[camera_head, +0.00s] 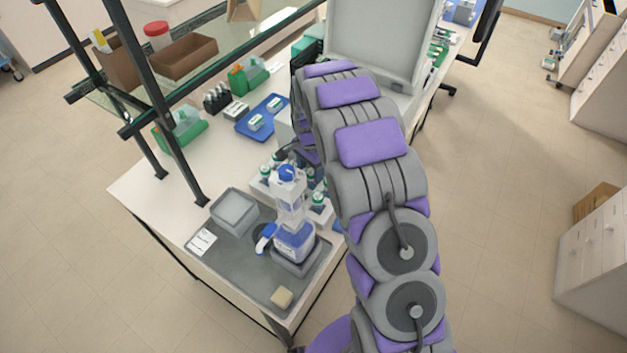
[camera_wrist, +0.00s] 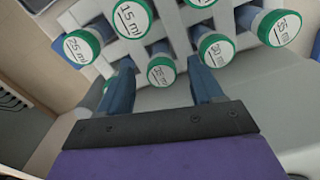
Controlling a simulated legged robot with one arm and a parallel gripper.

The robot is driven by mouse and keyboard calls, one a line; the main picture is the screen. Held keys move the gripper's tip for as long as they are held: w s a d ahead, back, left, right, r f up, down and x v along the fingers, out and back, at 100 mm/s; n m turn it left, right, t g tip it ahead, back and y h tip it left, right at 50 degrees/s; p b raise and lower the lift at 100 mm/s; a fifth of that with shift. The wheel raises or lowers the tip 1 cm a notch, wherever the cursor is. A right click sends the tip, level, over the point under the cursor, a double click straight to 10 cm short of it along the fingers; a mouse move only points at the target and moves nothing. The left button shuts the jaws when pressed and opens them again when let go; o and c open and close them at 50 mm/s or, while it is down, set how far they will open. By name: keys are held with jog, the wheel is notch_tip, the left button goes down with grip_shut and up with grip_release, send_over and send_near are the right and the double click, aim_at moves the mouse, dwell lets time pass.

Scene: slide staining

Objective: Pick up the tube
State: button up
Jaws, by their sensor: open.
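Several tubes with green-rimmed white caps stand in a pale rack (camera_wrist: 180,40), seen from above in the wrist view. A tube (camera_wrist: 162,71) in the near row lies in line between my two fingers. Other tubes show at left (camera_wrist: 81,46), at upper left (camera_wrist: 131,16) and at right (camera_wrist: 215,50). My gripper (camera_wrist: 160,62) is open, with one finger to each side of the middle near tube; contact cannot be told. In the head view the rack (camera_head: 258,188) with tubes stands on the bench, partly behind a wash bottle. My arm hides my gripper there.
A blue-and-clear bottle (camera_head: 293,240) stands in front of the rack. A grey tray (camera_head: 235,270) holds a small bin (camera_head: 234,210) and a sponge (camera_head: 281,298). A blue tray (camera_head: 248,130) lies behind. A dark shelf post (camera_head: 185,165) rises at left.

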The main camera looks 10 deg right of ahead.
aim_at(311, 181)
jog(key=f, duration=0.5)
jog(key=shift+w+d+b, duration=0.2)
jog(key=shift+w+b, duration=0.05)
jog(key=shift+b, duration=0.05)
jog(key=shift+r, duration=0.15)
jog(key=c, duration=1.1)
